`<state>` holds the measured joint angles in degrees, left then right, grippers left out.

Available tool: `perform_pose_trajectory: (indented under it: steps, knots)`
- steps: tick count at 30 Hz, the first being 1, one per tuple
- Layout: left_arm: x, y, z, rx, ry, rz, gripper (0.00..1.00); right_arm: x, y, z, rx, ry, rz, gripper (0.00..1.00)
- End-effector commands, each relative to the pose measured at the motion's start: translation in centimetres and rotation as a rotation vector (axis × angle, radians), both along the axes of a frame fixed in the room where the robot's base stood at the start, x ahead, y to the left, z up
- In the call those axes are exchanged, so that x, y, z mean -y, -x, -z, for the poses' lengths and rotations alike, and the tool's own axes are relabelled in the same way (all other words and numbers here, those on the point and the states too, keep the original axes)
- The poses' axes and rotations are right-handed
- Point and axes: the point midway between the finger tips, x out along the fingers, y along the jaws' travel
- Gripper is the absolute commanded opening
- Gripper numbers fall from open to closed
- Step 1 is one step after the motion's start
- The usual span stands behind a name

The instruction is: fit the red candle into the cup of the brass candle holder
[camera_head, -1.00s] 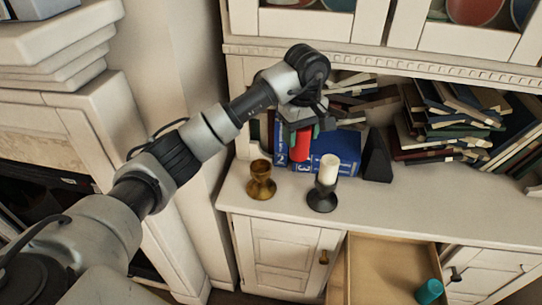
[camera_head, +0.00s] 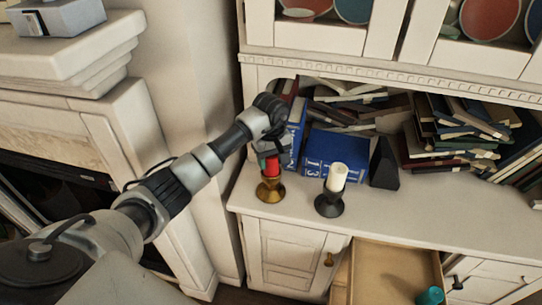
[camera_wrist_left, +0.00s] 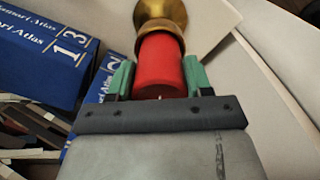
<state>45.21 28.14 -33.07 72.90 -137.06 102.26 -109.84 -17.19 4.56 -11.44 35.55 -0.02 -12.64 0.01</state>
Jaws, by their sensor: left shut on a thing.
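The red candle (camera_head: 271,166) is upright at the cup of the brass candle holder (camera_head: 270,189), which stands on the cabinet top near its left end. In the left wrist view the red candle (camera_wrist_left: 161,68) lies between the green finger pads, and its far end meets the rim of the brass holder (camera_wrist_left: 160,22). How deep it sits in the cup is hidden. My left gripper (camera_head: 269,151) is shut on the candle's upper part, above the holder; its jaws also show in the left wrist view (camera_wrist_left: 160,80). My right gripper is out of view.
A black holder (camera_head: 329,205) with a white candle (camera_head: 337,177) stands to the right of the brass one. Blue atlas books (camera_head: 334,152) and a dark wedge (camera_head: 384,164) are behind. An open drawer (camera_head: 393,273) holds a teal object (camera_head: 431,297). The counter front right is clear.

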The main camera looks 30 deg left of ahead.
Motion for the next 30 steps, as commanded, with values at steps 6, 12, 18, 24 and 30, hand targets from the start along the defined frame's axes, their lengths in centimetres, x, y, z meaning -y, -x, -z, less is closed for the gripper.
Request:
perform_pose_trajectory:
  steps: [6,12,18,24,30]
  knots:
    - [0.0,0.0,0.0,0.001,0.000,0.000,0.23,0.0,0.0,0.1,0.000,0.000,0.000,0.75]
    - [0.0,0.0,0.3,0.001,-0.001,-0.001,0.64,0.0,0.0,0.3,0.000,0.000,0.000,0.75]
    - [0.0,0.0,0.3,0.000,0.000,-0.001,0.75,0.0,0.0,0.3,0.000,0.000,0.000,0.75]
    - [0.0,0.0,-0.1,0.000,0.000,0.000,0.75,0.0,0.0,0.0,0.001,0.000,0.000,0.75]
    - [-0.1,-0.1,-2.5,0.005,-0.002,0.001,0.75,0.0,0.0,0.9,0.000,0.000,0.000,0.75]
